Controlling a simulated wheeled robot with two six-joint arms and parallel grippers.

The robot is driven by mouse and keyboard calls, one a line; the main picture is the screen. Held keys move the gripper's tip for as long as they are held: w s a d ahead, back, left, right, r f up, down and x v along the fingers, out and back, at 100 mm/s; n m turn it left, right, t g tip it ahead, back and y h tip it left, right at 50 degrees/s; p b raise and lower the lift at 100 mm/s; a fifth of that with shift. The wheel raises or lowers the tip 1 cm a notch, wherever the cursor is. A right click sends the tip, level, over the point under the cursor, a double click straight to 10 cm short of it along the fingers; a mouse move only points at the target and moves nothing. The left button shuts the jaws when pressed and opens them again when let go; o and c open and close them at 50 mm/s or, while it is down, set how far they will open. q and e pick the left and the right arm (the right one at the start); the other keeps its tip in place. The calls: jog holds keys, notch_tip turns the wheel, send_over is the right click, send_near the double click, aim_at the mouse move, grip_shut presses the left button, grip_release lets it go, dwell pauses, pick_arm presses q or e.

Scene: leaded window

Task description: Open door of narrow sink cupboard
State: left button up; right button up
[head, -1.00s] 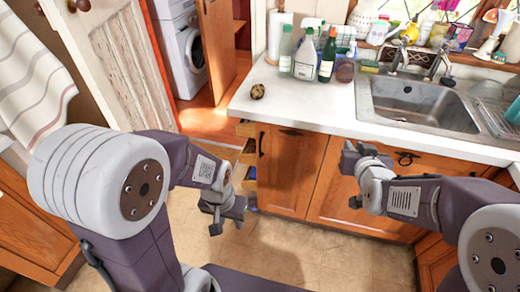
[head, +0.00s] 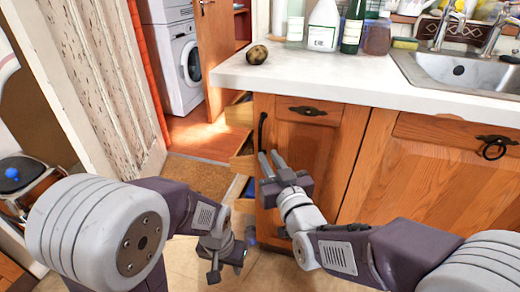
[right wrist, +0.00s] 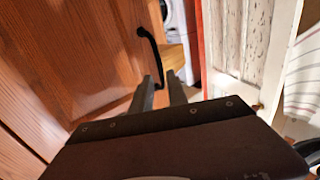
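The narrow sink cupboard door (head: 304,148) is brown wood and looks shut. Its black vertical handle (head: 262,133) is near the left edge and also shows in the right wrist view (right wrist: 149,45). My right gripper (head: 269,155) is open, just below the handle, fingers pointing up toward it. In the right wrist view the handle's lower end appears between the two fingertips (right wrist: 160,82); I cannot tell whether they touch it. My left gripper (head: 226,272) hangs low to the left of the cupboard, with its fingers apart and empty.
Partly open drawers (head: 243,163) stand left of the cupboard. A drawer front with a black pull (head: 307,111) sits above the door. The white worktop (head: 320,78) overhangs, holding bottles and a round brown object (head: 257,54). A wider cupboard (head: 420,170) stands right.

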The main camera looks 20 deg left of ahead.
aim_at(260, 141)
jog(key=b+x, duration=0.2)
jog(key=x, duration=0.6)
jog(key=shift+w+a+b, duration=0.15)
jog(key=shift+w+b, duration=0.2)
grip_shut()
dwell(0.9)
